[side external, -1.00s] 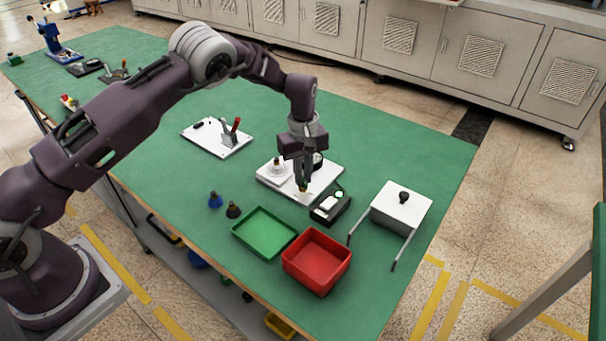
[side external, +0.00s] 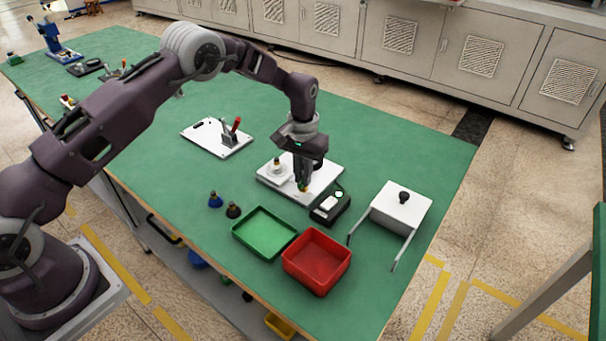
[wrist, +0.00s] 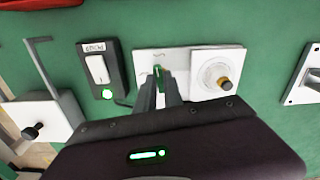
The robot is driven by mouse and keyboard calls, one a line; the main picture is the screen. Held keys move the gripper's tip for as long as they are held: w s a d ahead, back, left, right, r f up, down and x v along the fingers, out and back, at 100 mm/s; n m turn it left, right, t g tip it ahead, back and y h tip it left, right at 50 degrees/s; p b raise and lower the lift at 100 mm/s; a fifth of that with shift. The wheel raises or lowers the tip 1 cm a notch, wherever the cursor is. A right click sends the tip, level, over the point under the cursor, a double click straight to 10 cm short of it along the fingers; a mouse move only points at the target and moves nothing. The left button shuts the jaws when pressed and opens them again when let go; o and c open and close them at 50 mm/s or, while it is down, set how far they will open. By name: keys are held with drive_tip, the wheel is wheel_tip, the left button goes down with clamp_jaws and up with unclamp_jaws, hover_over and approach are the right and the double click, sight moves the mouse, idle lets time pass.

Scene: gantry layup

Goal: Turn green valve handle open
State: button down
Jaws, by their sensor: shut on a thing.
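My gripper (side external: 304,187) is low over the white plate (side external: 328,172), its fingers closed at the plate's front part. The fingers and palm hide the rest of the handle and the valve body. In the side view a small yellowish bit shows at the fingertips, and the handle's angle cannot be told.
A round dial with a brass-coloured knob (wrist: 224,83) is on the same plate. A black switch box (side external: 331,207) with a green light stands close by. Green (side external: 264,234) and red (side external: 316,262) trays, a white box (side external: 401,207) and a red-handled clamp (side external: 232,132) are around.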

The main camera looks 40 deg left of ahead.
drive_tip(key=shift+r+m, duration=0.1)
drive_tip(key=shift+m, duration=0.8)
drive_tip(key=c, duration=1.5)
unclamp_jaws()
drive_tip(key=shift+o, duration=0.2)
wheel_tip(320, 180, up, 7)
